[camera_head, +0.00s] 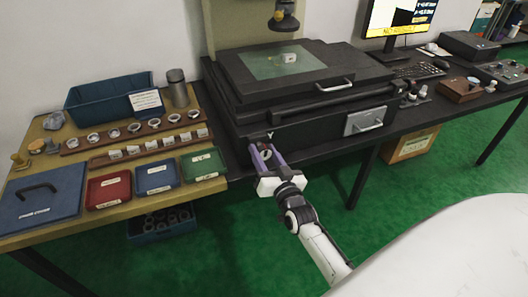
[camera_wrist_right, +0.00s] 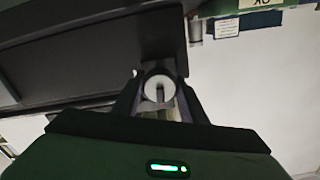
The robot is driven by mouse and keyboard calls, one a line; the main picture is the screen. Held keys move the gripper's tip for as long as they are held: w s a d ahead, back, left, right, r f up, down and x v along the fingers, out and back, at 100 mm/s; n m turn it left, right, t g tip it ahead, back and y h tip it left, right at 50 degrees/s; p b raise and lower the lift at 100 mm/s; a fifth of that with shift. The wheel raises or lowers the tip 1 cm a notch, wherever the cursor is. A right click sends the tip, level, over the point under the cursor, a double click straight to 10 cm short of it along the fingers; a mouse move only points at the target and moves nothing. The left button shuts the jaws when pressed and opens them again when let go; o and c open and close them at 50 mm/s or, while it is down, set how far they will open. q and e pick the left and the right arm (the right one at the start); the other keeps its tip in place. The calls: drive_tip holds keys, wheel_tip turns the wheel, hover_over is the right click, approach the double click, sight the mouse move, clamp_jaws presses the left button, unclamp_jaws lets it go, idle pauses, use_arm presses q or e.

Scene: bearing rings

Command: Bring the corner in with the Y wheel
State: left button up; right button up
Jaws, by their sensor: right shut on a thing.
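The Y wheel (camera_head: 266,154) is a small knob on the front of the dark measuring machine (camera_head: 290,131), just under a white "Y" mark. My right gripper (camera_head: 267,157) is at the wheel with its fingers shut on it. In the right wrist view the round, pale wheel face (camera_wrist_right: 159,88) with a dark slot sits between the fingertips (camera_wrist_right: 160,92). A small pale part (camera_head: 288,57) rests on the machine's greenish glass stage (camera_head: 262,64). The monitor (camera_head: 398,20) shows a yellow banner, too small to read surely. My left gripper is not in view.
A wooden bench at the left holds racks of rings (camera_head: 133,129), a blue bin (camera_head: 85,107), and red (camera_head: 108,188), blue (camera_head: 157,176) and green (camera_head: 203,164) trays. A silver handle (camera_head: 370,125) juts from the machine front.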

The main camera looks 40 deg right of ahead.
sight(266, 155)
idle(0.5)
drive_tip(key=o, duration=1.1)
drive_tip(key=shift+c, duration=0.2)
drive_tip(key=shift+s+a, duration=0.1)
drive_tip(key=shift+s, duration=0.2)
drive_tip(key=p+v, duration=0.3)
drive_tip(key=v, duration=0.1)
drive_tip(key=shift+s+r, duration=0.15)
drive_tip(key=shift+s, duration=0.05)
drive_tip(key=shift+v, duration=2.7)
